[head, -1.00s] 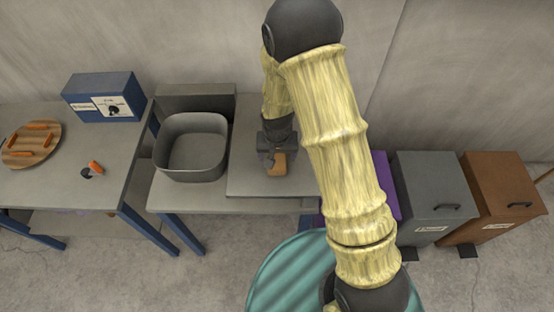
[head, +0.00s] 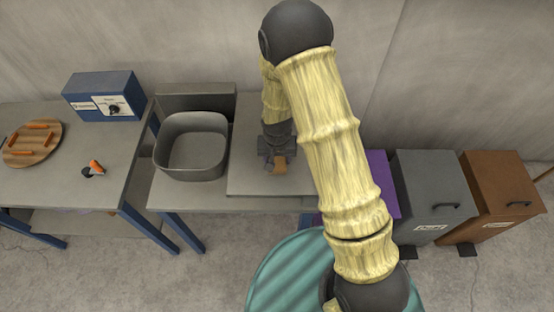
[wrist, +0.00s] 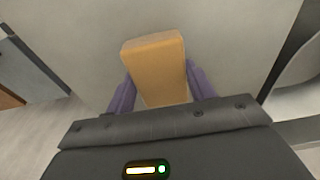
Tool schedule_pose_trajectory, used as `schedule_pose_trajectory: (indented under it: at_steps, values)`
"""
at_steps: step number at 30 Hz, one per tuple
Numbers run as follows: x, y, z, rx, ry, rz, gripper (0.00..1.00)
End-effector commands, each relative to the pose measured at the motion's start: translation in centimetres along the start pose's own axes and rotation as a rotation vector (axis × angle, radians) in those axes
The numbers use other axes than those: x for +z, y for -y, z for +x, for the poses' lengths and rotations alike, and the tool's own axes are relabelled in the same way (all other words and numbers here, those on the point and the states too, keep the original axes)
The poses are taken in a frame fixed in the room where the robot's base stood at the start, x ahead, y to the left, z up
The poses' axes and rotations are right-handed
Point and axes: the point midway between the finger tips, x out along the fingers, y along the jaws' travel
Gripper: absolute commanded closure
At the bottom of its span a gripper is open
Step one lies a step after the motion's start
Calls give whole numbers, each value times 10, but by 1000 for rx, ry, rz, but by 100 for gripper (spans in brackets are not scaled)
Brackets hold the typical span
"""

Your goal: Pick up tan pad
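The tan pad (head: 279,164) is a small block at the end of my arm, over the grey board on the middle table in the head view. In the wrist view the pad (wrist: 156,68) stands between the two purple fingers of my gripper (wrist: 161,90), one against each side. My gripper (head: 277,158) appears shut on the pad. The pad's lower end is hidden behind the gripper body in the wrist view. I cannot tell whether the pad still touches the board.
A grey basin (head: 191,148) stands left of the board (head: 240,180). The left table holds a blue box with a dial (head: 103,97), a round wooden board (head: 32,158) with several orange pieces, and a small orange-and-black item (head: 95,168). Bins (head: 432,190) stand at the right.

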Motion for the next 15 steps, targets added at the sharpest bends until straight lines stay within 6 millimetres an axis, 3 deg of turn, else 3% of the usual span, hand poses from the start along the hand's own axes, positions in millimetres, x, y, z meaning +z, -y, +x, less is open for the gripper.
schedule_pose_trajectory:
  at_steps: [10,15]
  values:
    - [0,0,-2,-1,-1,0,68]
    - [-2,0,-14,-1,-3,0,68]
